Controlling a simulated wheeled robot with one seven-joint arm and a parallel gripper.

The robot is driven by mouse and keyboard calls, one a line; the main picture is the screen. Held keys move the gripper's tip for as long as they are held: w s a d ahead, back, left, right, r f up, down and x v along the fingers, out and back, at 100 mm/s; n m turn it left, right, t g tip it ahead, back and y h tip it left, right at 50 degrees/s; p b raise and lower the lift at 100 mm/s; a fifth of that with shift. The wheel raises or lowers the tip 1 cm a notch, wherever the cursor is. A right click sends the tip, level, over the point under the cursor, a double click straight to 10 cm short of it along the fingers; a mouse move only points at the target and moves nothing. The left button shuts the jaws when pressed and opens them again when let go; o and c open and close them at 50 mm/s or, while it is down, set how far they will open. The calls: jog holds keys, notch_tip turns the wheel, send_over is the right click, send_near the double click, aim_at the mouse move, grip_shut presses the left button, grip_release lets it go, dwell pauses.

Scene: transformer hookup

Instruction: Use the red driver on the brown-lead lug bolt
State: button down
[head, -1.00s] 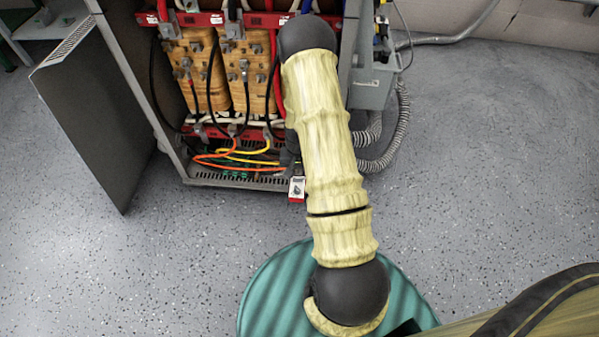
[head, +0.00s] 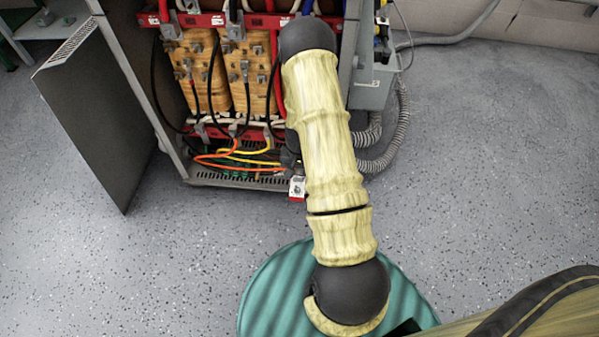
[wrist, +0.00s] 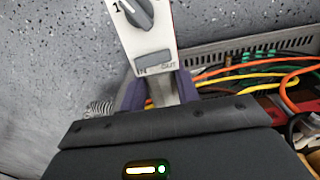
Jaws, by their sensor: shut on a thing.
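My gripper (wrist: 158,92) is shut on a tool with a pale face, a dark knob and an IN/OUT label, which I take to be the red driver (wrist: 150,38). The driver's narrow red edge shows beside the face. In the head view the driver (head: 297,187) shows small at the front lower edge of the open cabinet, and my arm hides most of the gripper. The driver's tip is not visible. I cannot make out the brown lead or its lug bolt in either view.
The open transformer cabinet (head: 176,150) holds tan windings (head: 196,75) and red bars. Orange and yellow leads (head: 235,158) lie along its bottom. Its grey door (head: 95,115) stands open at left. A grey ribbed hose (head: 402,130) hangs at right. The front floor is clear.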

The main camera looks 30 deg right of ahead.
jog(key=shift+w+d, duration=0.4)
jog(key=shift+w, duration=0.2)
jog(key=shift+w+d+p, duration=0.2)
jog(key=shift+w+p, duration=0.05)
jog(key=shift+p, duration=0.6)
dwell(2.2)
dwell(1.0)
jog(key=shift+s+a+p, duration=0.45)
jog(key=shift+s+a, duration=0.25)
jog(key=shift+s, duration=0.25)
jog(key=shift+s+a+p, duration=0.4)
jog(key=shift+s+a, duration=0.25)
jog(key=shift+s, duration=0.3)
